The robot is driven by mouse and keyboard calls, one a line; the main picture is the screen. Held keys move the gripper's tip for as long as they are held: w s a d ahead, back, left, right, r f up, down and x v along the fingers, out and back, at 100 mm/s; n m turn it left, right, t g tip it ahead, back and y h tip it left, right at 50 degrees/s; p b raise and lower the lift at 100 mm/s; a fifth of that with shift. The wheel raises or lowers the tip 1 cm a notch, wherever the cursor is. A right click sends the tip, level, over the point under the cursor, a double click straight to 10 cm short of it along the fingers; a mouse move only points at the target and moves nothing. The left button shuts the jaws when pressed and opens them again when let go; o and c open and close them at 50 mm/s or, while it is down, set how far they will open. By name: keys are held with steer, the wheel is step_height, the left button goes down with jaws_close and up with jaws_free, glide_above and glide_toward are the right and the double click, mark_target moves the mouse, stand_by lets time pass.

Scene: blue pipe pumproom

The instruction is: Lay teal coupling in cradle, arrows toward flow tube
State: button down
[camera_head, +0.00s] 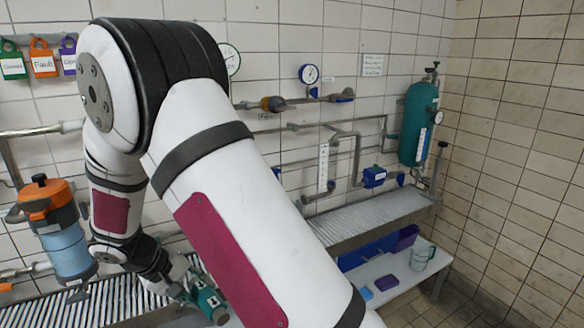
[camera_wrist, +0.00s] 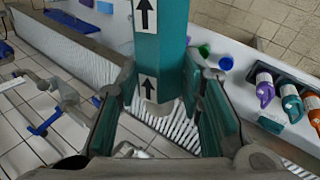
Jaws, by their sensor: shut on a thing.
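The teal coupling (camera_wrist: 160,50) is between the two fingers of my gripper (camera_wrist: 162,112) in the wrist view. Its near face carries black arrows on white labels, pointing to the top of the picture. My gripper is shut on it, with grey-and-teal fingers at either side. In the head view the coupling (camera_head: 209,299) shows small at the bottom, beside my gripper (camera_head: 188,286), partly hidden by my arm. A narrow upright tube with a white scale (camera_head: 323,168) on the wall may be the flow tube. I cannot make out the cradle.
A slatted bench (camera_head: 385,215) runs along the wall, below pipes and gauges. A teal cylinder (camera_head: 418,122) hangs at right; an orange-topped blue canister (camera_head: 65,240) stands at left.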

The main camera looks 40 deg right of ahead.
steer(key=s+r+p, duration=0.7)
steer(key=s+r, duration=0.1)
steer(key=s, duration=0.1)
steer(key=shift+s, duration=0.4)
